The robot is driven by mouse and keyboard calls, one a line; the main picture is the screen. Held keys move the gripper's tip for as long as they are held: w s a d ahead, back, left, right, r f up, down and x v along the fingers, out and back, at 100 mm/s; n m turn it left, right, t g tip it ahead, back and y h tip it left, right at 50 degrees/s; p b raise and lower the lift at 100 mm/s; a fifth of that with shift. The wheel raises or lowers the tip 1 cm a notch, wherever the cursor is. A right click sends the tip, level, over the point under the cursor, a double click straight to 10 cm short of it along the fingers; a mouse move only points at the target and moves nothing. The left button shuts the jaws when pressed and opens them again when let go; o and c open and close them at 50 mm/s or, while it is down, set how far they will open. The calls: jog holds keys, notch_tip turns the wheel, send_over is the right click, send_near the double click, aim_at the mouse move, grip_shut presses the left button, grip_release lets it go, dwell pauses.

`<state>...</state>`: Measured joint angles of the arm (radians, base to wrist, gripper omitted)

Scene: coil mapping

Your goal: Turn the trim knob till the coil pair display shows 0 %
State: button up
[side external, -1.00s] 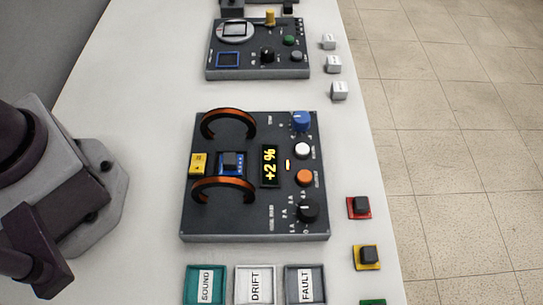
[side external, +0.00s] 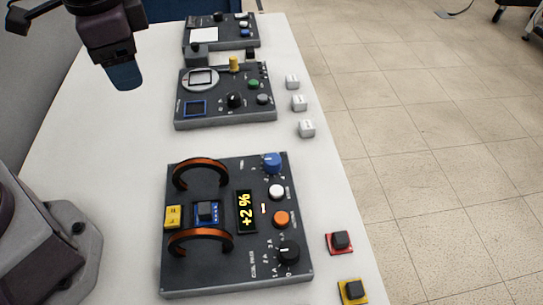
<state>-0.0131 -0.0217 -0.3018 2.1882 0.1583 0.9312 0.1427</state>
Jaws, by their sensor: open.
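The trim knob is the blue knob (side external: 272,163) at the far right corner of the dark coil panel (side external: 185,283). The display (side external: 246,212) on that panel reads "+2 %" in yellow. Two orange-and-black coil arches, a far one (side external: 200,166) and a near one (side external: 201,243), stand at its left, with a small blue board (side external: 207,213) carrying a black block between them. My gripper (side external: 124,78) is high at the upper left, well away from the knob and touching nothing visible. The gap between its fingers is hard to see from this side.
A white button (side external: 276,191), an orange button (side external: 281,219) and a black dial (side external: 289,252) line the panel's right side near the knob. Another dark panel (side external: 225,118) stands behind. White cubes (side external: 299,102) and a red-based black block (side external: 340,242) sit along the table's right edge.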

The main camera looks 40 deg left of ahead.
aim_at(273, 159)
jog(key=w+d+f+m+g+h, duration=0.1)
jog(key=w+d+f+m, duration=0.4)
jog(key=w+d+m, duration=0.3)
jog(key=w+d+f+m, duration=0.55)
jog(key=d+m, duration=0.25)
jog(key=m, duration=0.2)
notch_tip(273, 159, down, 12)
jog(key=shift+a+f, duration=0.1)
jog(key=shift+f, duration=0.05)
jog(key=shift+c, duration=0.3)
jog(key=c, duration=0.9)
jog(key=shift+o, duration=0.2)
